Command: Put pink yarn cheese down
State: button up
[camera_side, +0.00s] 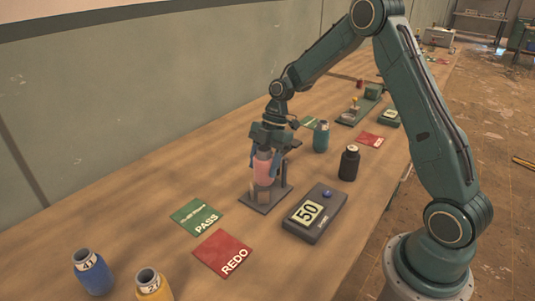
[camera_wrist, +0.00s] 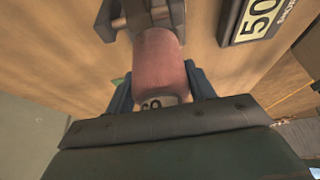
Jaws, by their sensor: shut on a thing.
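The pink yarn cheese (camera_side: 264,170) is upright between the fingers of my gripper (camera_side: 265,158). It stands at or just above the dark stand (camera_side: 256,206), over a brownish support; I cannot tell whether it touches. In the wrist view, the pink yarn cheese (camera_wrist: 158,55) lies between the blue fingers of my gripper (camera_wrist: 160,88), its pale marked end nearest the camera. The gripper is shut on it. The stand's grey bracket (camera_wrist: 122,18) shows beyond it. The gripper hides the top of the yarn in the side view.
A grey box (camera_side: 314,213) reading 50 is right of the stand. A green PASS card (camera_side: 196,216) and red REDO card (camera_side: 222,254) lie in front. Blue (camera_side: 93,272) and yellow (camera_side: 153,286) yarn are at the front left; teal (camera_side: 321,137) and black (camera_side: 349,163) ones stand behind.

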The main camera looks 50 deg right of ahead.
aim_at(264, 175)
jog(key=shift+f, duration=2.1)
jog(key=shift+f, duration=0.1)
jog(key=o, duration=1)
jog(key=shift+o, duration=0.2)
jog(key=v, duration=1.2)
